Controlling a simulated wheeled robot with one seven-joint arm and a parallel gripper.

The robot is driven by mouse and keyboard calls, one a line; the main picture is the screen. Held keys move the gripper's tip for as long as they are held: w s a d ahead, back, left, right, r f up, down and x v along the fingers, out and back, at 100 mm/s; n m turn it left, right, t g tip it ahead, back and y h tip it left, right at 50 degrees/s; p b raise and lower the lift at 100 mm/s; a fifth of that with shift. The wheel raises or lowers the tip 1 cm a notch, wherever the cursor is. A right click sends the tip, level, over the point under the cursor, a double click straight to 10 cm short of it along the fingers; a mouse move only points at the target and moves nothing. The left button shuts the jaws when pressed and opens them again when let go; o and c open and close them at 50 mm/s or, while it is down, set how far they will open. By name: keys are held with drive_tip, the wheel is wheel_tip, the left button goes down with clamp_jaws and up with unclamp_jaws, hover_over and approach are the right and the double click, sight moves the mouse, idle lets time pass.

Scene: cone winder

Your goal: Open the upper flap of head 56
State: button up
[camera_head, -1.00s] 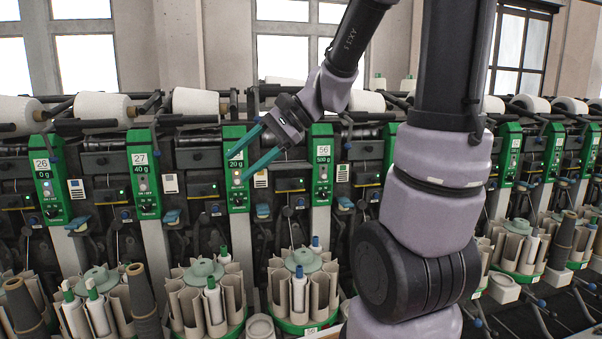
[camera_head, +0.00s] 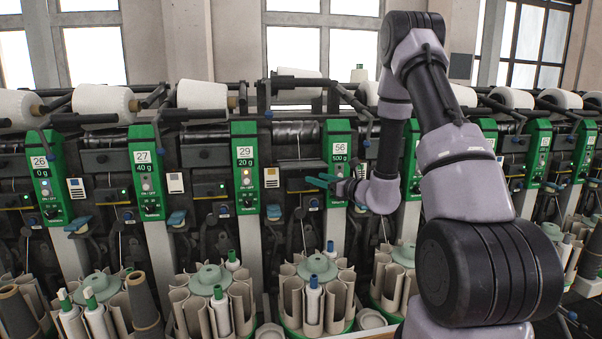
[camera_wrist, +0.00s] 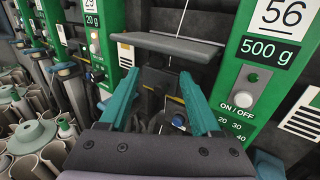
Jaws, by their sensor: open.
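Head 56 has a green panel (camera_head: 340,158) marked 56 and 500 g; it also fills the right of the wrist view (camera_wrist: 262,60). A grey, flat, shelf-like plate (camera_wrist: 167,46), which looks like the upper flap, lies left of that panel, roughly level; it shows thinly in the head view (camera_head: 302,164). My gripper (camera_wrist: 160,97) is open and empty, its two teal fingers apart, just below and in front of the plate without visible contact.
The panel of head 29 (camera_head: 246,165) stands to the left. Behind the fingers is a dark mechanism with a blue knob (camera_wrist: 179,119). Below are bobbin magazines (camera_head: 316,295) with upright tubes. White cones (camera_head: 202,95) sit along the top of the machine.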

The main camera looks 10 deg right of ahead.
drive_tip(key=x, duration=1)
drive_tip(key=shift+a, duration=0.2)
drive_tip(key=shift+s, duration=0.1)
clamp_jaws()
idle(0.9)
